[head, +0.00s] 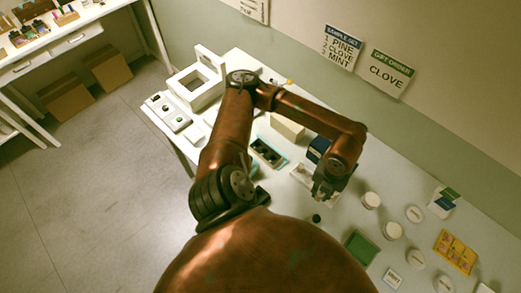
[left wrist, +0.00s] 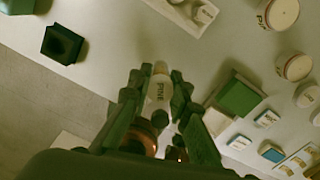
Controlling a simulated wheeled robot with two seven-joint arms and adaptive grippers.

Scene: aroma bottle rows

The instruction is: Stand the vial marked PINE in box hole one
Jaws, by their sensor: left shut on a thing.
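My left gripper (head: 322,192) is shut on the PINE vial (left wrist: 160,92), above the table. In the left wrist view the vial stands between the fingers (left wrist: 158,105), with a pale rounded top and PINE on its side. In the head view the vial is too small to make out. A white tray (head: 297,170) lies just behind the gripper; a white holder with a labelled vial also shows at the top of the left wrist view (left wrist: 178,14). I cannot tell which container is the task's box, nor see its hole numbers. My right gripper is not in view.
A wall sign (head: 343,46) lists 1 PINE, 2 CLOVE, 3 MINT; another (head: 387,74) reads CLOVE. A dark rack (head: 268,153), green tray (head: 361,247), white round lidded jars (head: 371,200) and an orange packet (head: 455,252) stand around. A white panel (head: 167,112) is at far left.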

